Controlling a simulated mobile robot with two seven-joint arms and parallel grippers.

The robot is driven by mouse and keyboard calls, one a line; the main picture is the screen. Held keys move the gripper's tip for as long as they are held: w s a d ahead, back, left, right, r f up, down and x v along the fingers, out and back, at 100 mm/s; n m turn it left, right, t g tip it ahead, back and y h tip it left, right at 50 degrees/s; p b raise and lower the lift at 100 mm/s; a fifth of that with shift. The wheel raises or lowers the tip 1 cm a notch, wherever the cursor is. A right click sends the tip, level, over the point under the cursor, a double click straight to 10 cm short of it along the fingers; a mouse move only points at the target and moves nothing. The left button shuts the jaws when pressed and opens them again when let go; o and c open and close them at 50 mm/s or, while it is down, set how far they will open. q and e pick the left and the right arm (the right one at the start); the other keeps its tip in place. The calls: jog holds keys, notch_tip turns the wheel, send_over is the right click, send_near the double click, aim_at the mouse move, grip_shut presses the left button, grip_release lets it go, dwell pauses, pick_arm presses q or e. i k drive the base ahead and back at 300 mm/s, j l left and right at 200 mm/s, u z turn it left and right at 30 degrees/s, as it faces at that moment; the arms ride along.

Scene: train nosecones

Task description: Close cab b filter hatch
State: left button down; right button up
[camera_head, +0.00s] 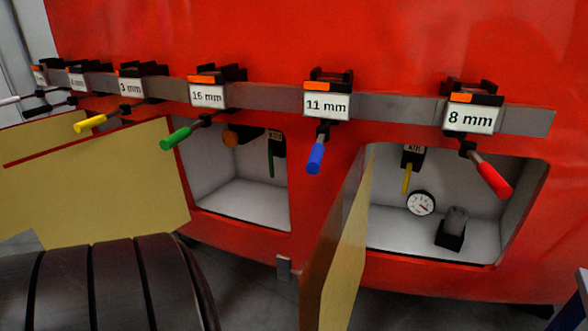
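Two open hatches show low in the red train front. The right hatch panel (345,262) is tan inside and swung outward to the left of its opening, seen nearly edge-on. Behind it the right recess (385,180) holds a round gauge (421,203), a dark fitting (453,227) and a yellow-handled part (406,178). The left hatch panel (95,190) stands wide open to the left of the left recess (240,200). No label tells which hatch is the cab b filter hatch. Neither of my grippers is in view.
A grey rail (385,107) above the hatches carries several labelled tools with coloured handles. The blue handle (316,158) and red handle (494,180) hang near the right recess. A dark ribbed cylinder (95,288) fills the lower left. Grey floor shows below.

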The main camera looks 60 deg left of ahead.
aim_at(330, 278)
jog(key=j+u, duration=0.3)
jog(key=j, duration=1.15)
